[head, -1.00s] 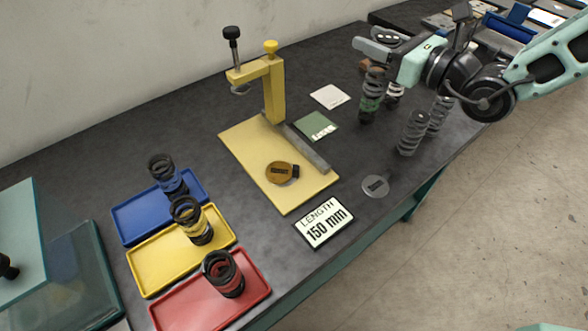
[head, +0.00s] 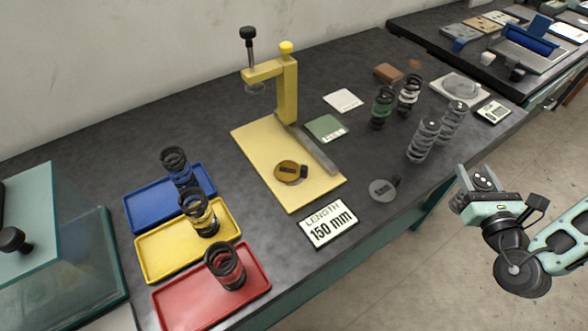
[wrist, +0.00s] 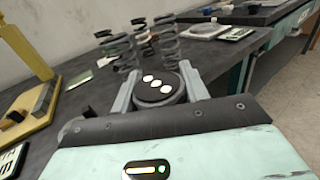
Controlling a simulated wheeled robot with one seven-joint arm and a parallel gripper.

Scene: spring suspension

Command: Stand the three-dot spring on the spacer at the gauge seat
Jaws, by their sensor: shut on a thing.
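The three-dot spring shows its dark round top with three white dots (wrist: 157,86) between my fingers in the wrist view. Most of its body is hidden below the gripper. My gripper (head: 480,182) is shut on it, off the table's right edge in the head view and over the floor side. It also shows in the wrist view (wrist: 158,95). The yellow gauge (head: 247,142) stands on the table, well left of my gripper. A bronze disc (head: 288,171) with a dark tab lies on its base, apparently the spacer. The held spring is apart from it.
Grey springs (head: 424,141) (head: 452,121), a green-banded spring (head: 382,108) and a white-banded spring (head: 409,95) stand at the right. A grey disc (head: 381,190) and length display (head: 327,227) lie near the front edge. Blue, yellow and red trays (head: 258,262) hold springs.

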